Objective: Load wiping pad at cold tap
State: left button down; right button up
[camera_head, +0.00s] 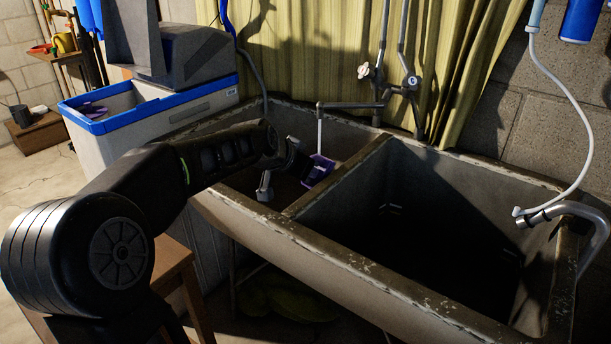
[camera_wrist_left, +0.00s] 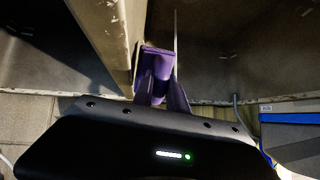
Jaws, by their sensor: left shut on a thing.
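The purple wiping pad (camera_head: 318,170) is over the left basin of the sink, close to the centre divider and under the spout (camera_head: 350,105). A thin pale stream comes straight down from the spout to the pad. My left gripper (camera_head: 300,172) is shut on the pad. In the left wrist view the pad (camera_wrist_left: 157,66) sits between the two fingers (camera_wrist_left: 161,92), beside the divider, with the thin stream at its right side. Two tap handles, a left one (camera_head: 364,71) and a right one (camera_head: 411,82), sit above the spout; I cannot tell which is cold. My right gripper is not in view.
The deep right basin (camera_head: 430,235) is empty and dark. The divider (camera_head: 340,175) is close beside the pad. A white bin with a blue rim (camera_head: 150,110) stands left of the sink. A white hose (camera_head: 575,110) and a curved metal pipe (camera_head: 585,220) are at the right.

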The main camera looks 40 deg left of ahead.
pick_arm(q)
jog(key=shift+w, duration=0.1)
dwell(0.3)
jog(key=w+a+f+p, duration=0.2)
jog(key=w+a+p, duration=0.3)
jog(key=w+a, duration=0.3)
jog(key=shift+w+f, duration=0.35)
jog(key=shift+w, duration=1.3)
jog(key=s+d+b, duration=0.4)
jog(key=s+b, duration=0.1)
jog(key=s, duration=0.1)
jog(key=shift+s+d+b, duration=0.3)
jog(key=shift+b, duration=0.05)
dwell(1.4)
